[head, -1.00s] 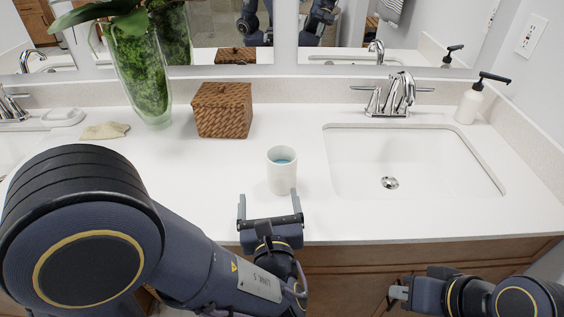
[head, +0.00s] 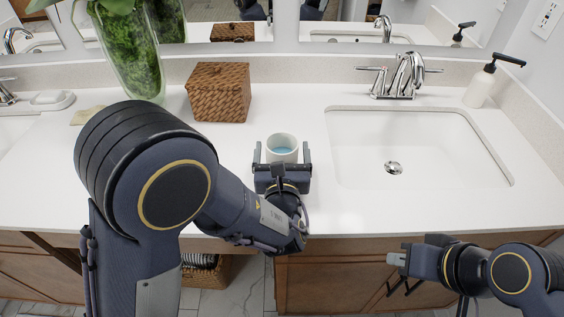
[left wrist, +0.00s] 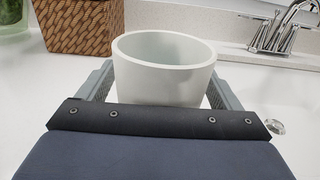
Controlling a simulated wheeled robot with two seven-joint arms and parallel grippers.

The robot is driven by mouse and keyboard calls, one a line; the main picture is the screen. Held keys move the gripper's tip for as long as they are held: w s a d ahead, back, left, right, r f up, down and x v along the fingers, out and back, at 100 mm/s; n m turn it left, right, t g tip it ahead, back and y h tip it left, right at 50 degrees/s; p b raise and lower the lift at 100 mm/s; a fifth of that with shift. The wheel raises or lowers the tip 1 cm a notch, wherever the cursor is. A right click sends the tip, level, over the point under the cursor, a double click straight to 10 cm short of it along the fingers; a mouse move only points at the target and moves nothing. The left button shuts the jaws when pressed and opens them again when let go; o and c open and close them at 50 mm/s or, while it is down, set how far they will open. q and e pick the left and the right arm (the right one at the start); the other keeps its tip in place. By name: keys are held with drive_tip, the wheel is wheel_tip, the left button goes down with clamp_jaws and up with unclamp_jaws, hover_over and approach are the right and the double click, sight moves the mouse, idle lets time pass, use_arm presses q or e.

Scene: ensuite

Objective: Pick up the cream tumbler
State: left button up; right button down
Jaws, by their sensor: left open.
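A woven brown box (head: 219,92) stands behind and left of the tumbler. A glass vase with greenery (head: 130,55) is further left. The sink (head: 410,150), chrome faucet (head: 403,77) and soap dispenser (head: 482,85) are at the right.

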use_arm(q)
drive_tip(key=shift+w, duration=0.1)
drive_tip(key=shift+c, duration=0.3)
drive_tip(key=c, duration=1.2)
drive_tip(key=shift+c, duration=0.2)
drive_tip(key=shift+r, duration=0.2)
drive_tip(key=shift+r, duration=1)
drive_tip(key=s+d+r+p, duration=0.1)
drive_tip(key=s+d+r, duration=0.3)
drive_tip(key=s+r, duration=0.6)
drive_tip(key=shift+s+d+r+p, duration=0.35)
drive_tip(key=shift+s+d, duration=0.05)
drive_tip(key=shift+s, duration=1.15)
